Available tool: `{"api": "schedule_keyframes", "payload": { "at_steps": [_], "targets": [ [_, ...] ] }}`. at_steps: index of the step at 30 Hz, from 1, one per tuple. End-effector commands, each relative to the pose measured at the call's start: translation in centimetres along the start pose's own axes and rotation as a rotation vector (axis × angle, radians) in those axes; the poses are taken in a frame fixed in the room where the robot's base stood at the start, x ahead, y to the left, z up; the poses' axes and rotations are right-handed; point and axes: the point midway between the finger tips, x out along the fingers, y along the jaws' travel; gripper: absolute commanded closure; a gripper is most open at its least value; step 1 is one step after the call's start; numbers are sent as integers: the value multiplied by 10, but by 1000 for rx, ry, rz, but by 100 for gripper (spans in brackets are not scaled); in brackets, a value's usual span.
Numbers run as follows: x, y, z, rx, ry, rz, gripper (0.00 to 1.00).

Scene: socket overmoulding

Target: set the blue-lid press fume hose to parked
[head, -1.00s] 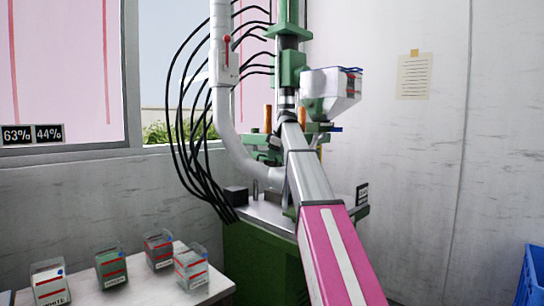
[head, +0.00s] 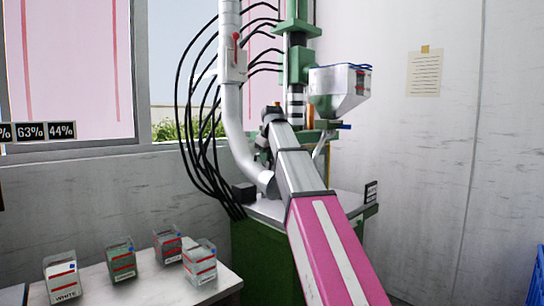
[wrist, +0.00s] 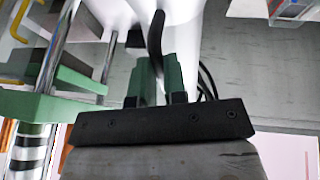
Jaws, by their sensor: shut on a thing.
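The press (head: 298,65) is green and carries a clear hopper (head: 338,92) with a blue lid rim. Its fume hose (head: 232,130) is a thick white pipe coming down on the left and bending right toward the press bed, where my arm covers part of its end. In the wrist view, my gripper (wrist: 158,72) has its green fingers close together on a dark curved handle (wrist: 157,38). The handle stands before the white hose body (wrist: 185,12). In the head view, my wrist and arm hide the fingers and the grip.
A red-levered box (head: 236,62) sits on the upper pipe. Black cables (head: 186,130) hang left of it. A side table (head: 150,292) holds several labelled material boxes (head: 121,261). A blue crate (head: 538,280) stands at the far right.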

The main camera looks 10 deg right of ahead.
Motion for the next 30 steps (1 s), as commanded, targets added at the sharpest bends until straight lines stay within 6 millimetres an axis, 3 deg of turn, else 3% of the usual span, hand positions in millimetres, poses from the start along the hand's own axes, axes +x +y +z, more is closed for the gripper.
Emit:
{"api": "schedule_keyframes", "payload": {
  "at_steps": [6,20,21,23,30],
  "targets": [
    [-2,-14,0,53,-13,22,100],
    [-3,-16,-1,67,-17,28,100],
    [-3,-16,-1,67,-17,28,81],
    [-3,-16,-1,67,-16,28,62],
    [-3,-16,-1,66,-15,27,62]
  ]
}}
